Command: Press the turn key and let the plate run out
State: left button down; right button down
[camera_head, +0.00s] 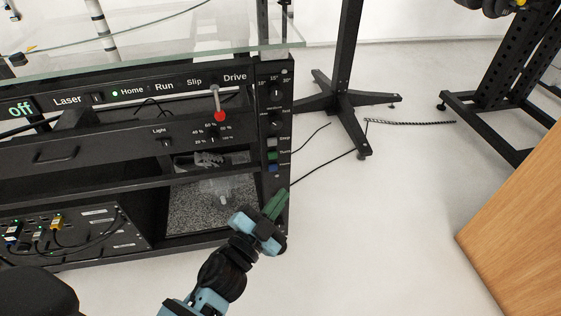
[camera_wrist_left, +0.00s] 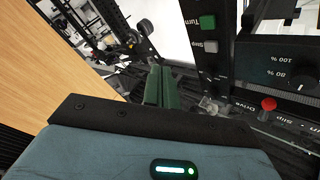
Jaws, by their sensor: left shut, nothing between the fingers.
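The green turn key (camera_head: 272,156) is on the narrow black panel at the cabinet's right edge, between a pale stop key (camera_head: 272,143) and a blue key (camera_head: 273,169). In the left wrist view the turn key (camera_wrist_left: 207,22) is at the top, with the stop key (camera_wrist_left: 210,47) below it. My left gripper (camera_head: 279,196) has its green fingers closed together with nothing between them. It is below the keys in the head view and looks apart from them. Its fingers (camera_wrist_left: 161,82) also show in the wrist view. The turning plate cannot be clearly identified. My right gripper is out of view.
A glass sheet (camera_head: 150,52) covers the cabinet top. A red-knobbed lever (camera_head: 220,115) sticks out from the front. The display reads "off" (camera_head: 21,109), and a green lamp (camera_head: 115,93) glows beside "Home". A wooden surface (camera_head: 520,220) stands at right, with bare floor (camera_head: 370,230) between.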

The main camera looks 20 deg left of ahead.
aim_at(273, 155)
pick_arm(q)
jog(key=shift+w+d, duration=0.1)
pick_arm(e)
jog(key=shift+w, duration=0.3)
pick_arm(q)
jog(key=w+a, duration=0.1)
jog(key=w, duration=0.1)
jog(key=w+a, duration=0.2)
jog(key=w, duration=0.1)
jog(key=w+a, duration=0.2)
jog(key=shift+w+b, duration=0.15)
jog(key=shift+b, duration=0.2)
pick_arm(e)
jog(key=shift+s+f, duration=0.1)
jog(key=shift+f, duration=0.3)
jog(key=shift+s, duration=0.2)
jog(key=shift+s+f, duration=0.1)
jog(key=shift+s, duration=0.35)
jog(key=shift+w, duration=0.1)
